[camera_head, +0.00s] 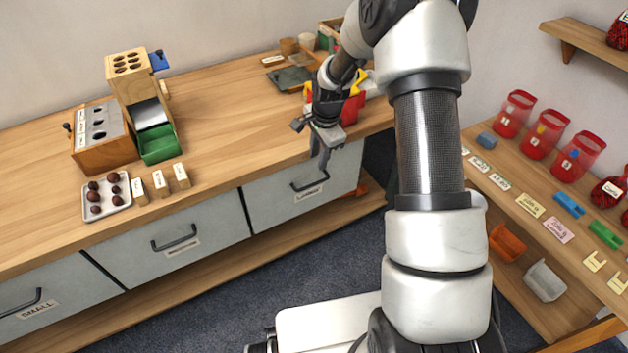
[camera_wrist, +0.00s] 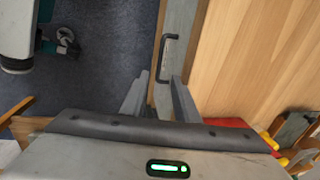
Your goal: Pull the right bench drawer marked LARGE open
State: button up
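The right bench drawer (camera_head: 270,205) has a grey front with a dark bar handle (camera_head: 311,184) and a label (camera_head: 308,194) below it that seems to read LARGE. The drawer front looks flush with its neighbour, so it is shut. My gripper (camera_head: 322,160) hangs at the bench edge above the handle, fingers pointing down. In the wrist view the handle (camera_wrist: 168,50) lies just beyond and partly between the fingertips of my gripper (camera_wrist: 160,80). The fingers are apart with nothing clamped; contact with the handle cannot be told.
The middle drawer (camera_head: 200,250) and the left drawer marked SMALL (camera_head: 25,290) are shut. The bench top (camera_head: 240,110) carries a wooden stand with a green tray (camera_head: 160,145), and a red container (camera_head: 352,108) near my wrist. Blue carpet (camera_head: 240,290) is open in front.

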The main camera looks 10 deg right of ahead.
aim_at(314, 185)
jog(key=f, duration=0.4)
jog(key=w+f+b, duration=0.1)
jog(key=f, duration=0.3)
jog(key=w+f+b, duration=0.1)
jog(key=f, duration=0.3)
jog(key=shift+w+a, duration=0.1)
jog(key=shift+a, duration=0.3)
grip_shut()
